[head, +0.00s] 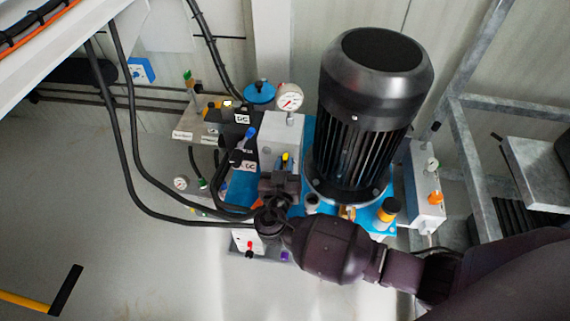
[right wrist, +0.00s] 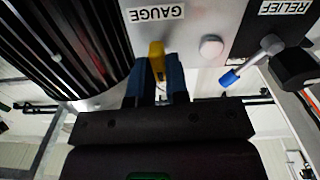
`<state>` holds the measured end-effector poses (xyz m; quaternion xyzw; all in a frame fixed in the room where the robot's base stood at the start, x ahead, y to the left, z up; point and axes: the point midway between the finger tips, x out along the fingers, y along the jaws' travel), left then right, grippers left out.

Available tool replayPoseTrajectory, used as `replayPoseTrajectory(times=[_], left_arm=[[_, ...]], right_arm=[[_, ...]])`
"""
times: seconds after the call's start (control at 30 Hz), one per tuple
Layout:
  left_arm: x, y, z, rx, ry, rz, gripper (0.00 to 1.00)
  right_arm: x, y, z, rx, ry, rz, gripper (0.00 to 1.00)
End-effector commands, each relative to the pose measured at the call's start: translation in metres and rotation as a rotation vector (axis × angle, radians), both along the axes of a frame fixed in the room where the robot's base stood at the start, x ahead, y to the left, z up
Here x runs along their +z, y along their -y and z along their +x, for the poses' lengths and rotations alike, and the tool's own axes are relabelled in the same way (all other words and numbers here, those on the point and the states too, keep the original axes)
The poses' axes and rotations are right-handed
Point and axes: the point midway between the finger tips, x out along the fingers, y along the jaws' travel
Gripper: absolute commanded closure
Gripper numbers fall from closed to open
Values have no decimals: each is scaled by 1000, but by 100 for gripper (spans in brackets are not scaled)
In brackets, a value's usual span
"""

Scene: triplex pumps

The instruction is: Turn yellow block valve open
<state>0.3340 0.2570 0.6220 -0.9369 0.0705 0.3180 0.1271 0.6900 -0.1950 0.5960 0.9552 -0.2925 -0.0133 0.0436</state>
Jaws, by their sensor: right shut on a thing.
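The yellow block valve handle (right wrist: 156,58) sits below the GAUGE label (right wrist: 157,13) in the right wrist view. My right gripper (right wrist: 160,78) is shut on it, one finger on each side. In the head view the yellow handle (head: 285,158) shows as a small tip at the pump block. My right gripper (head: 283,176) is over it there, and my arm comes in from the lower right. The valve body behind the fingers is mostly hidden. My left gripper is not in view.
A black motor (head: 365,105) stands right beside the gripper. A pressure gauge (head: 289,97) is above it. A blue-tipped lever (right wrist: 231,78) under the RELIEF label (right wrist: 285,7) is close by. Black hoses (head: 165,205) hang at the left. A grey metal frame (head: 470,145) stands at the right.

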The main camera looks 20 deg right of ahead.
Motion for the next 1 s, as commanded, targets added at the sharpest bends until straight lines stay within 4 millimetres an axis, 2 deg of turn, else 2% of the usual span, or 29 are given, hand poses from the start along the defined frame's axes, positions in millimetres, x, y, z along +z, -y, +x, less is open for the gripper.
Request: replayPoseTrajectory(times=[1.0], left_arm=[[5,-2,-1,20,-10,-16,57]], right_arm=[[1,-2,2,-3,-514,-762,100]])
